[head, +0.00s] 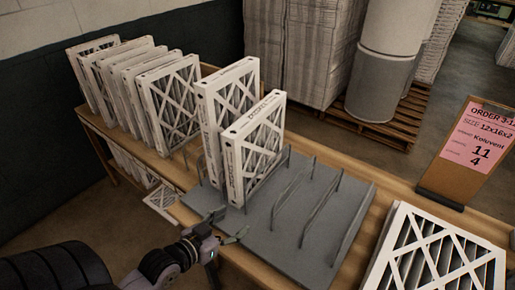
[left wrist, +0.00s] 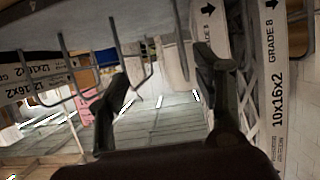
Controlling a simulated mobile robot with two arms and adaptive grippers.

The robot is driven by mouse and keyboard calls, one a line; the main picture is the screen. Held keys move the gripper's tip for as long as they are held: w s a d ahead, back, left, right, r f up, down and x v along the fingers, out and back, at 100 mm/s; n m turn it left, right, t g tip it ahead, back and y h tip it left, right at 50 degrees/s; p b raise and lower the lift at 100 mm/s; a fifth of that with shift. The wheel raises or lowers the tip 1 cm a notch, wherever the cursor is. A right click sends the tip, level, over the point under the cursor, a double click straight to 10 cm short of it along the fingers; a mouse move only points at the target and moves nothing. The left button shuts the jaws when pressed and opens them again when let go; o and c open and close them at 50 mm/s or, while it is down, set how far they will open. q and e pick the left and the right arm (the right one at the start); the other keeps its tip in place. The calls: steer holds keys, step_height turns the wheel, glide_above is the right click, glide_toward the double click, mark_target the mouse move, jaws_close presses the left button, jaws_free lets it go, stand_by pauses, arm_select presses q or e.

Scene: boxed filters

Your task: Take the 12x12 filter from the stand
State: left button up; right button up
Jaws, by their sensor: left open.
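The grey stand (head: 285,225) with wire dividers lies on the wooden table. Two white-framed filters stand upright in its left slots: a taller one (head: 211,120) behind and a shorter one (head: 232,170) in front. Their sizes are not legible in the head view, so I cannot tell which is 12x12. My left gripper (head: 228,225) is open and empty at the stand's near edge, in front of the filters. In the left wrist view, the open fingers (left wrist: 163,75) have the stand (left wrist: 100,33) above them and a filter edge reading 10x16x2 (left wrist: 278,100) at the right. My right gripper is out of view.
A row of filters (head: 135,85) stands at the table's far left. More filters (head: 435,260) lie at the right, near an order sign (head: 478,145) reading 12x16x2. The stand's right slots are empty. Filters labelled 12x16x2 (left wrist: 35,80) show in the wrist view.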

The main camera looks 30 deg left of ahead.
mark_target(231, 166)
arm_select(q)
steer(key=w+a+r+n+t+y, duration=0.15)
steer(key=a+r+t, duration=0.25)
steer(key=a+r, duration=0.4)
steer(key=w+p, duration=0.1)
steer(key=w, duration=0.2)
steer(key=w+d+p, duration=0.1)
steer(key=w, duration=0.3)
steer(key=w+p, duration=0.1)
steer(key=w, duration=0.3)
steer(key=shift+w+d+r, duration=0.1)
steer(key=shift+d+r, duration=0.05)
steer(key=shift+r, duration=0.2)
steer(key=w, duration=0.2)
steer(key=w+p, duration=0.1)
steer(key=w, duration=0.2)
steer(key=shift+a+f+p, duration=0.15)
steer(key=shift+a+p, duration=0.05)
steer(key=shift+p, duration=0.1)
steer(key=shift+w+f, duration=0.15)
steer(key=shift+w, duration=0.3)
steer(key=shift+s, duration=0.1)
steer(key=shift+c, duration=0.5)
steer(key=c, duration=1.2)
